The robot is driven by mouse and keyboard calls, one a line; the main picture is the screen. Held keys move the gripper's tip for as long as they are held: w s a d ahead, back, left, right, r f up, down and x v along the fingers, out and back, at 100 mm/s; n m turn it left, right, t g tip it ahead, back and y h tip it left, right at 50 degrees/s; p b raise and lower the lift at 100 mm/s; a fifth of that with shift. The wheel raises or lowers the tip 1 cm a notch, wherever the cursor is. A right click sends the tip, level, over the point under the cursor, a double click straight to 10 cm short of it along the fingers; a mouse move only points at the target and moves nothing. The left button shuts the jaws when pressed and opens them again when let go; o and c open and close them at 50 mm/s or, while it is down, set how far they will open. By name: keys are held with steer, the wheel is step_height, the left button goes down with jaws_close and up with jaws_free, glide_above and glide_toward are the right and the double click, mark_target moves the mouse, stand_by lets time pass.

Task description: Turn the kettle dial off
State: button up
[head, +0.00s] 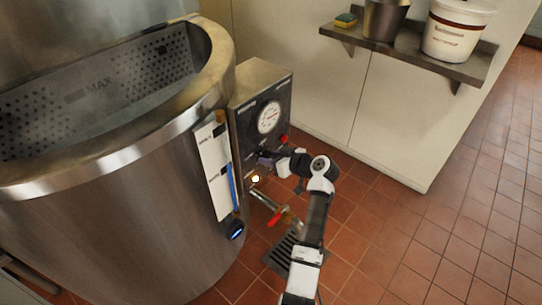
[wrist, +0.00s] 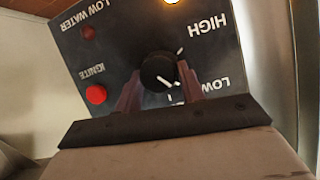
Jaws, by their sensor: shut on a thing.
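The kettle dial (wrist: 158,70) is a round black knob with a white pointer line on a dark panel, between upside-down HIGH and LOW labels in the wrist view. Its white line slants toward the lower right of that picture, on the LOW label's side. My gripper (wrist: 160,76) has one reddish finger on each side of the dial and is shut on it. In the head view, my gripper (head: 267,159) is at the front of the control box (head: 242,128), and it hides the dial there. The large steel kettle (head: 120,215) stands left of the box.
A red IGNITE button (wrist: 96,94) and a dark red LOW WATER lamp (wrist: 88,33) sit beside the dial. An indicator light (head: 255,179) glows. A red-handled valve (head: 274,217) sticks out below. A wall shelf (head: 405,52) holds containers; tiled floor is open at right.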

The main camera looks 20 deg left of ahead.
steer(key=m+g, duration=0.1)
steer(key=m+g+y+p, duration=0.1)
steer(key=m, duration=0.1)
steer(key=shift+w+d, duration=0.1)
steer(key=shift+w, duration=0.15)
steer(key=shift+m+g+y, duration=0.4)
steer(key=shift+m+g, duration=0.3)
steer(key=shift+m, duration=0.3)
steer(key=shift+f, duration=0.1)
steer(key=o, duration=1)
steer(key=shift+c, duration=0.2)
steer(key=v, duration=1.4)
steer(key=shift+b, duration=0.3)
